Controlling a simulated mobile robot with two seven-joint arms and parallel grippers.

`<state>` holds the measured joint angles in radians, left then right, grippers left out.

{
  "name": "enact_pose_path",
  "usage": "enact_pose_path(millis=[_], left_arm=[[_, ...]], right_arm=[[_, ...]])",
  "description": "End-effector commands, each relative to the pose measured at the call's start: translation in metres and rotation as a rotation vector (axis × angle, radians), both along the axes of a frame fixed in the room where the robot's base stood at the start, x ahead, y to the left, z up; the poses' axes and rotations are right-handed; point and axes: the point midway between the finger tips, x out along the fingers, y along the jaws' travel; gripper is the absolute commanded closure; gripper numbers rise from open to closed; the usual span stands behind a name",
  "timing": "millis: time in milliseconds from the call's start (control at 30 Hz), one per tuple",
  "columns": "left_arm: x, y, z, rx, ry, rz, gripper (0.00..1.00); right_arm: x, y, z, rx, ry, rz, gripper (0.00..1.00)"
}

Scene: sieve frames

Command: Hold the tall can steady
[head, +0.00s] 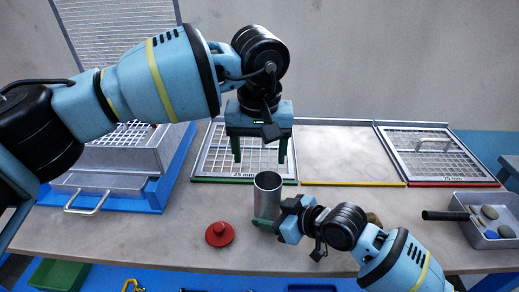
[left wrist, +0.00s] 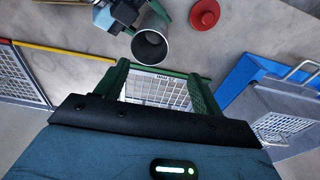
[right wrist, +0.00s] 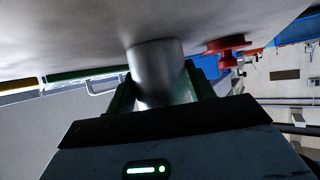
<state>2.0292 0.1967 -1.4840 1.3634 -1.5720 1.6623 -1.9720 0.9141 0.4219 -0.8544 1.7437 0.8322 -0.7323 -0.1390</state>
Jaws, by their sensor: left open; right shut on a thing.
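The tall can (head: 267,188) is an open-topped grey metal cylinder standing upright on the bench; it also shows in the left wrist view (left wrist: 151,47) and the right wrist view (right wrist: 153,68). My right gripper (head: 270,222) is shut on the can low down, its green fingers on either side of it in the right wrist view (right wrist: 160,85). My left gripper (head: 260,160) is open and empty, pointing down above and behind the can. In the left wrist view its fingers (left wrist: 158,70) are apart with only a mesh frame beyond them. The can's inside looks dark; its contents cannot be told.
A red knobbed lid (head: 219,236) lies left of the can. A handled metal pan (head: 506,241) with stones is at right. A grey box unit (head: 115,160) on a blue base stands left.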

Motion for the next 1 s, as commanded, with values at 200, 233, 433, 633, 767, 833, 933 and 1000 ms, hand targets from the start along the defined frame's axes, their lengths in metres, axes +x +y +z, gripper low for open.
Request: enact_pose_path(millis=[200,233,433,633,767,833,933,1000], left_arm=[[0.0,0.0,0.006,0.0,-0.001,0.0,0.32],[-0.001,0.0,0.01,0.0,-0.001,0.0,0.32],[-0.004,-0.001,0.044,-0.001,-0.004,-0.001,0.32],[-0.008,-0.001,0.083,-0.001,-0.003,0.0,0.32],[-0.01,0.0,0.102,-0.001,-0.002,0.001,0.32],[-0.01,0.0,0.11,0.001,-0.001,0.001,0.32],[-0.011,0.0,0.116,0.0,-0.001,0.0,0.32],[-0.012,0.0,0.119,0.0,0.0,-0.001,0.32]], right_arm=[[-0.001,0.0,-0.001,-0.002,0.003,0.0,1.0],[-0.001,0.0,-0.002,-0.002,0.003,0.0,1.0],[-0.001,0.0,-0.002,-0.002,0.003,0.0,1.0],[-0.001,0.0,-0.002,-0.002,0.003,0.0,1.0],[-0.001,0.0,-0.002,-0.002,0.003,0.0,1.0],[-0.001,0.0,-0.002,-0.002,0.003,0.0,1.0],[-0.001,0.0,-0.002,-0.002,0.003,0.0,1.0],[-0.001,0.0,-0.002,-0.002,0.003,0.0,1.0]])
